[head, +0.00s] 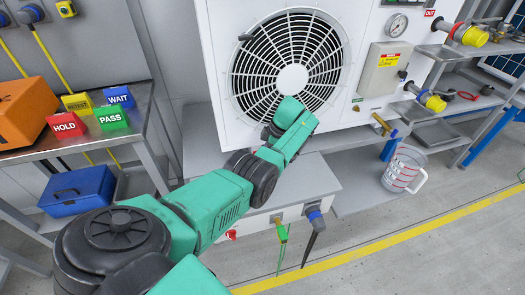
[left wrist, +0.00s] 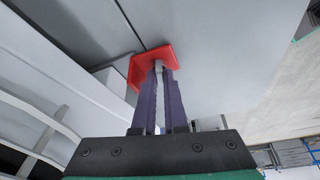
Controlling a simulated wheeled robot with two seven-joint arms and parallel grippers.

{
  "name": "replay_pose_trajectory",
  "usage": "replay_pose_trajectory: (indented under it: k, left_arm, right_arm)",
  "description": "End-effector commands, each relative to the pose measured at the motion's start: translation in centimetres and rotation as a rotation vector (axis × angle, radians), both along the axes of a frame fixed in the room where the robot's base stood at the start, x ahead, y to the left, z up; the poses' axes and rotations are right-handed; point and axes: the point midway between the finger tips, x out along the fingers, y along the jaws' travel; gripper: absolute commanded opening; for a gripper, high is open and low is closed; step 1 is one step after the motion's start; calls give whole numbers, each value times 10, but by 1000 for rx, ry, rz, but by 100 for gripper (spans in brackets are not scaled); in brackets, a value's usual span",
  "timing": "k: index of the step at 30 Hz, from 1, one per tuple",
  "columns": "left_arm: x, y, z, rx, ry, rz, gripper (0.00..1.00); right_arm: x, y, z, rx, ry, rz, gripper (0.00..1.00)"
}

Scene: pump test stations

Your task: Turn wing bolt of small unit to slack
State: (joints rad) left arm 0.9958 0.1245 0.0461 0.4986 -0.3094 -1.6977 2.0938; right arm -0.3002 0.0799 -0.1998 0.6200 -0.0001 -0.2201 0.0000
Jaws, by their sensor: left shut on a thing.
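In the left wrist view my left gripper (left wrist: 158,95) has its two long purple fingers close together. Their tips are shut on a small pale piece (left wrist: 158,66), which I take to be the wing bolt, in front of a red plate (left wrist: 137,72). The red plate sits against a grey surface. The fingertips hide most of the bolt, so its angle cannot be told. In the head view my left arm reaches across to the white fan unit (head: 222,60), and its gripper is hidden. My right gripper is in neither view.
A grey bench at left holds an orange case (head: 22,112) and HOLD (head: 66,124), PASS (head: 111,118) and WAIT (head: 119,96) blocks. A blue box (head: 78,190) lies below. A clear jug (head: 404,168) stands right of the unit. Cables hang below it. Floor in front is clear.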

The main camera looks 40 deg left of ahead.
Motion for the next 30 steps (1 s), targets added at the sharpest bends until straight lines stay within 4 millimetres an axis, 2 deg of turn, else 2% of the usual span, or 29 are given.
replay_pose_trajectory:
  k: [11,14,15,25,30]
  left_arm:
    - [-1,2,0,4,4,9,0]
    - [-2,2,0,4,4,8,37]
    - [-1,2,0,3,4,8,40]
    - [0,0,3,2,1,5,40]
    - [6,-7,24,0,-2,5,40]
  right_arm:
    - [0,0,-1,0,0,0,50]
    - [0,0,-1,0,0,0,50]
    - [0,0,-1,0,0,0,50]
    - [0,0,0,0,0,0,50]
    - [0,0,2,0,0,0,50]
